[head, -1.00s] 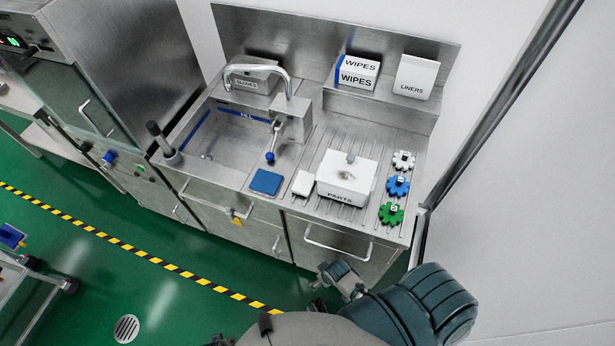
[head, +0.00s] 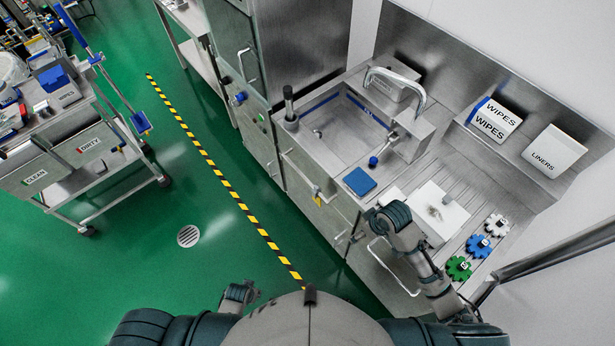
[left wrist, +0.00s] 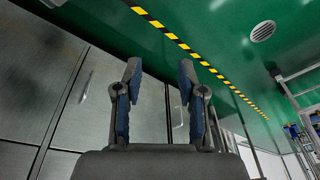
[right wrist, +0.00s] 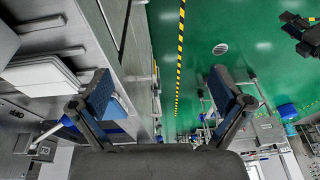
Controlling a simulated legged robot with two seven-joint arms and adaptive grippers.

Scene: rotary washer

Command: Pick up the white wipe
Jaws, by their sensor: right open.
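The white wipe (head: 391,196) lies flat on the counter between the blue wipe (head: 359,181) and the white parts box (head: 440,208). My right arm partly covers it in the head view.
The sink (head: 335,128) and faucet (head: 395,82) lie beyond the blue wipe. White, blue and green gears (head: 479,246) lie right of the parts box. Wipes (head: 493,119) and liners (head: 552,152) boxes stand on the back shelf. A cart (head: 75,150) stands at far left.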

